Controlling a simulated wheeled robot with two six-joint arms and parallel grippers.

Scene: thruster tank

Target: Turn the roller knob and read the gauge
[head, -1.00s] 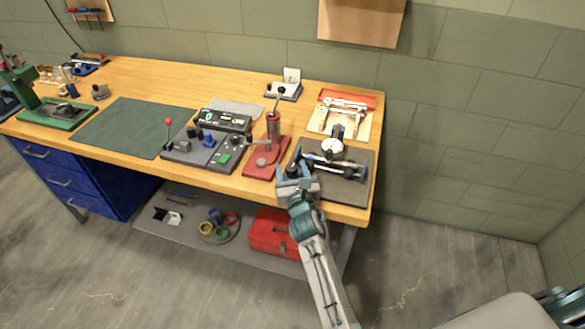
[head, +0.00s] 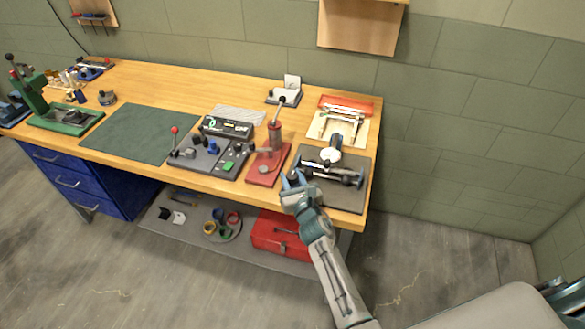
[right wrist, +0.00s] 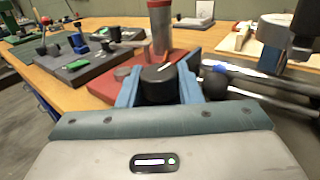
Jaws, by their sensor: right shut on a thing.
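My right gripper (head: 292,179) is at the left end of the rollers. In the right wrist view its blue fingers (right wrist: 160,88) are shut on the knob, one on each side. My left gripper is not in view.
A red press (head: 268,165) stands just left of my right gripper. A grey control panel (head: 213,158) with a red-topped lever is further left. The green mat (head: 140,132) is clear.

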